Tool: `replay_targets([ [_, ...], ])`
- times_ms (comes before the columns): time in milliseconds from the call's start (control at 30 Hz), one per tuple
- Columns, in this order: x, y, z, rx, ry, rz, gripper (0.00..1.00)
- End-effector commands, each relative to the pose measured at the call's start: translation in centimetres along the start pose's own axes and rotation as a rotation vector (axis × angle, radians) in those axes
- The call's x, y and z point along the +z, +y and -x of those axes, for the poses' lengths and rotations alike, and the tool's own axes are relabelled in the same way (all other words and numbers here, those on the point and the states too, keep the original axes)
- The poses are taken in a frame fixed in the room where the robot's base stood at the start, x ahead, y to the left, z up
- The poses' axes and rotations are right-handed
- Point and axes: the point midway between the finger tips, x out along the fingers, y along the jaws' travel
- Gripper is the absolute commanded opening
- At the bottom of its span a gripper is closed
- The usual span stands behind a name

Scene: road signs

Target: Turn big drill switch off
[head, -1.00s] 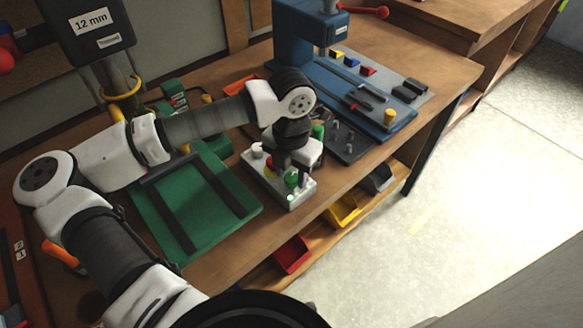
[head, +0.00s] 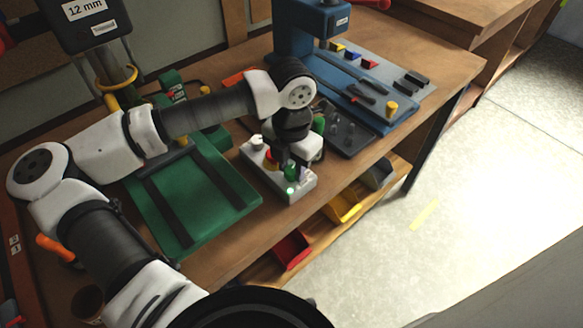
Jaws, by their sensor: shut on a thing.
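The big green drill press stands at the back left, its dark head (head: 85,20) labelled 12 mm above a green base plate (head: 165,215). A light grey control box (head: 300,190) sits to the right of the plate, near the bench's front edge. My gripper (head: 282,165) points down at the box, shut on a control there. The fingertips are small and dark, and the arm partly hides what they grip.
A smaller blue drill press (head: 297,35) stands behind, with tools and coloured blocks on its grey base. Red (head: 292,250), yellow (head: 343,208) and grey (head: 377,174) bins are on the shelf below.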

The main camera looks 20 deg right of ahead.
Motion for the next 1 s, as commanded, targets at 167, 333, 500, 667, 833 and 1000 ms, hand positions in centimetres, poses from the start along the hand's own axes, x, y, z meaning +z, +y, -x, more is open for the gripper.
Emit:
replay_targets([
  [167, 0.08, 0.07, -0.73, 0.006, -0.004, -0.124, 0.08],
  [333, 0.1, 0.06, -0.76, 0.005, -0.004, -0.279, 0.08],
  [500, 0.09, 0.03, -0.61, 0.005, -0.004, -0.443, 0.08],
  [667, 0.11, 0.0, -0.46, 0.003, -0.005, -0.591, 0.08],
  [833, 0.1, -0.01, -0.3, 0.002, -0.004, -0.731, 0.08],
  [1000, 0.1, 0.01, -0.15, 0.003, -0.004, -0.842, 0.08],
])
